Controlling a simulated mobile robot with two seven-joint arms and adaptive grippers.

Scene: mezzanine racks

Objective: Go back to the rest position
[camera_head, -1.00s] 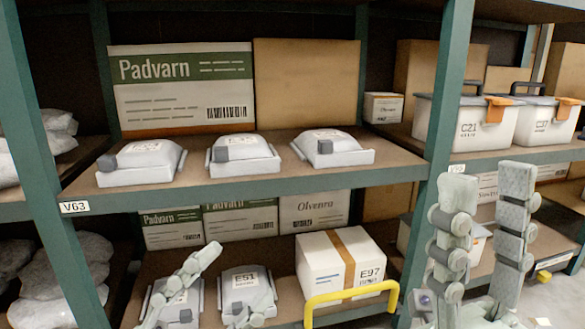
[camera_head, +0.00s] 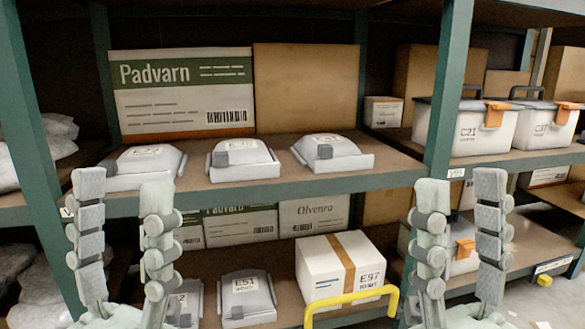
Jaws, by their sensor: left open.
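My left gripper (camera_head: 122,188) is at the lower left of the head view, fingers pointing up and spread apart, with nothing between them. My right gripper (camera_head: 461,186) is at the lower right, fingers also up, spread and empty. Both grippers are in front of the rack, overlapping the lower shelf in the picture. The left one partly hides the Padvarn box on the lower level and the grey-white package at the lower left. The right one partly hides the right-hand bay.
The upper shelf (camera_head: 250,186) holds three grey-white packages (camera_head: 243,158) and a Padvarn box (camera_head: 180,90). Below are package E51 (camera_head: 246,298), carton E97 (camera_head: 341,266) and a yellow rail (camera_head: 352,298). A green post (camera_head: 447,95) stands beside bin C21 (camera_head: 468,130).

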